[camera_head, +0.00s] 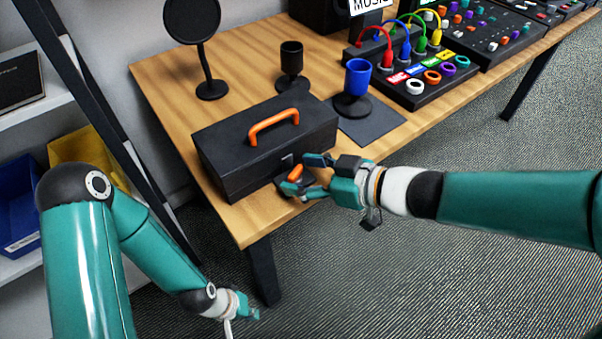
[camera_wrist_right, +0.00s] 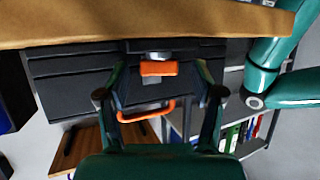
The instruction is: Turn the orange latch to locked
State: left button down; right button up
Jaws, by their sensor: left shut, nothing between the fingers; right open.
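A black toolbox (camera_head: 245,159) with an orange carry handle (camera_head: 273,122) stands shut on the wooden table. The orange latch (camera_head: 295,173) is on its front face. In the right wrist view the latch (camera_wrist_right: 158,68) is a short bar lying crosswise, with the orange handle (camera_wrist_right: 147,112) beyond it. My right gripper (camera_head: 299,174) is open at the front of the box, its fingers on either side of the latch. The right wrist view shows a gap between each finger and the latch. My left gripper (camera_head: 247,311) is shut and empty, low beside the table's front leg.
A blue cup (camera_head: 358,76) on a black stand and a dark mat (camera_head: 372,122) are right of the box. A black cup (camera_head: 291,55) and a round black disc on a stand (camera_head: 192,20) are behind it. A cable panel (camera_head: 415,90) stands farther right.

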jog(key=shift+c, duration=0.4)
jog(key=c, duration=1.1)
jog(key=shift+o, duration=0.2)
jog(key=n+g+p, duration=0.1)
jog(key=p, duration=0.3)
jog(key=n+g+y+p, duration=0.1)
jog(key=p, duration=0.4)
jog(key=shift+w+d+r+n+g, duration=0.2)
jog(key=shift+r+n+g, duration=0.1)
jog(key=shift+g, duration=0.1)
jog(key=shift+a+f+g+p, duration=0.1)
jog(key=shift+f+g+p, duration=0.1)
jog(key=shift+g+p, duration=0.1)
jog(key=shift+f+y, duration=0.1)
jog(key=shift+y, duration=0.2)
jog(key=o, duration=1.1)
jog(key=shift+o, duration=0.2)
